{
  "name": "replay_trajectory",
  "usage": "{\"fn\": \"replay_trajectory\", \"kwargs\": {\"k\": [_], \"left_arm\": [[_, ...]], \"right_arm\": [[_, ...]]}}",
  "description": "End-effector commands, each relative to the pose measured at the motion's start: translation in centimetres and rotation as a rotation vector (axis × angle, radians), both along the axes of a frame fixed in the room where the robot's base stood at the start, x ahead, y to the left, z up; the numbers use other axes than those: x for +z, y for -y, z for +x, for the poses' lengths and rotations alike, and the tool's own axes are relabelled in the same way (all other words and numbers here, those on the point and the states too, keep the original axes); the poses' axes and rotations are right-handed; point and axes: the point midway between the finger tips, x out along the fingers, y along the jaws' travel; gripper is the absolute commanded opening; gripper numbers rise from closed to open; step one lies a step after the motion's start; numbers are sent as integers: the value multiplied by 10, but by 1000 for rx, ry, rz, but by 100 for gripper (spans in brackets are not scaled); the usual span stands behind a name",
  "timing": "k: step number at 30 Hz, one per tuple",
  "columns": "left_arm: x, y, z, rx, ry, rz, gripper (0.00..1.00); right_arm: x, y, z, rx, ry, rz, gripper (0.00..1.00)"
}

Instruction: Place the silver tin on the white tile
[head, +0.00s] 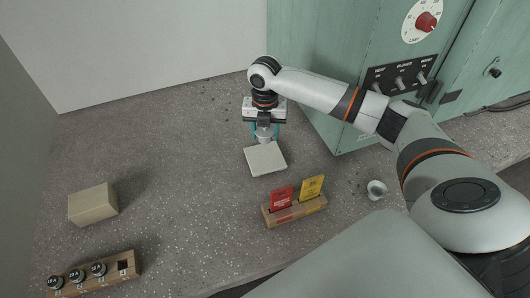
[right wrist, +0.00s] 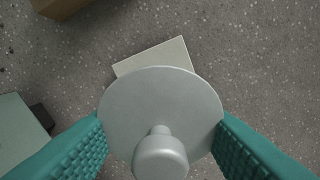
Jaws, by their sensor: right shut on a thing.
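The silver tin (head: 264,134) hangs between the teal fingers of my right gripper (head: 265,130). In the right wrist view the tin (right wrist: 160,102) shows from above as a round lid with a knob, with a finger on each side. The right gripper is shut on it. The white tile (head: 266,160) lies flat on the bench, just on the near side of the tin in the head view. In the right wrist view the tin hides part of the tile (right wrist: 150,58). The gap between tin and tile is hard to judge. My left gripper is not in view.
A wooden holder (head: 296,211) with a red and a yellow card stands near the tile. A small metal cup (head: 377,189) is to the right. A green cabinet (head: 310,100) stands behind. Bench left of the tile is clear.

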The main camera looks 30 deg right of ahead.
Motion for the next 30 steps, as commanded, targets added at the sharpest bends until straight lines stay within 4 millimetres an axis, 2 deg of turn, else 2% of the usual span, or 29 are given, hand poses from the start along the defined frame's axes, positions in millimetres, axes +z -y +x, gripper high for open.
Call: {"fn": "replay_trajectory", "kwargs": {"k": [1, 4, 11, 17, 29, 30], "left_arm": [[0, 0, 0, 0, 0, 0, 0], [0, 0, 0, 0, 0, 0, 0], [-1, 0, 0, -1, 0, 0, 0], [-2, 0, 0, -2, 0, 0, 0], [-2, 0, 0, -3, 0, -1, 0], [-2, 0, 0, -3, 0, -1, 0]], "right_arm": [[-12, 0, -1, 0, -5, -1, 0], [-28, -1, -1, 0, -4, 0, 0], [-47, 0, 0, -2, -1, -2, 0], [-74, -1, -1, 0, -3, 0, 0], [-81, 0, -1, -1, -1, -2, 0], [-80, 0, -1, -1, 0, -1, 54]]}}
